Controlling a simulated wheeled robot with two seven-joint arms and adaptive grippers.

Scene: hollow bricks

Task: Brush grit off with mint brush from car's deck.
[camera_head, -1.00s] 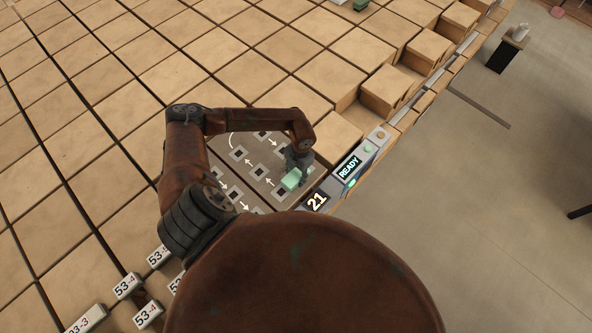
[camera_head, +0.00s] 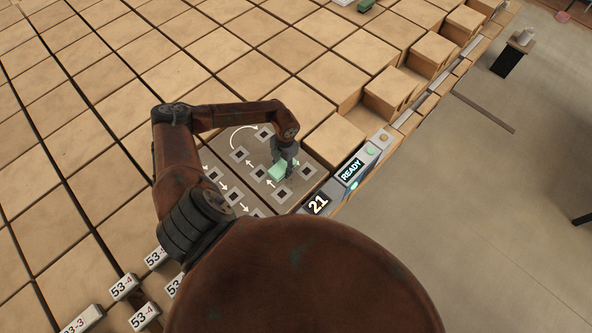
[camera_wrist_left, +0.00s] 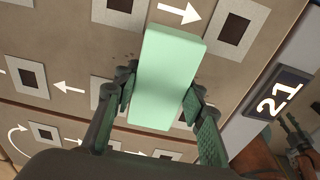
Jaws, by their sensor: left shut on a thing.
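The mint brush (camera_head: 277,172) is a pale green block. My left gripper (camera_head: 288,161) is shut on it, over the car's deck. In the left wrist view the brush (camera_wrist_left: 168,80) sits between the two dark fingers of the left gripper (camera_wrist_left: 160,100). The car's deck (camera_head: 227,152) is a grey-brown panel with dark square holes in pale frames and white arrows. A few dark specks, apparently grit (camera_wrist_left: 127,56), show beside the brush's left side. The deck under the brush is hidden. A dark gripper, apparently my right one (camera_wrist_left: 298,138), shows at the lower right of the wrist view.
A console with a READY screen (camera_head: 352,170) and a 21 sign (camera_head: 317,204) borders the deck on the right. Hollow tan bricks (camera_head: 231,49) fill the floor around it. Numbered 53-4 blocks (camera_head: 124,287) lie at lower left. Open grey floor (camera_head: 470,220) is at the right.

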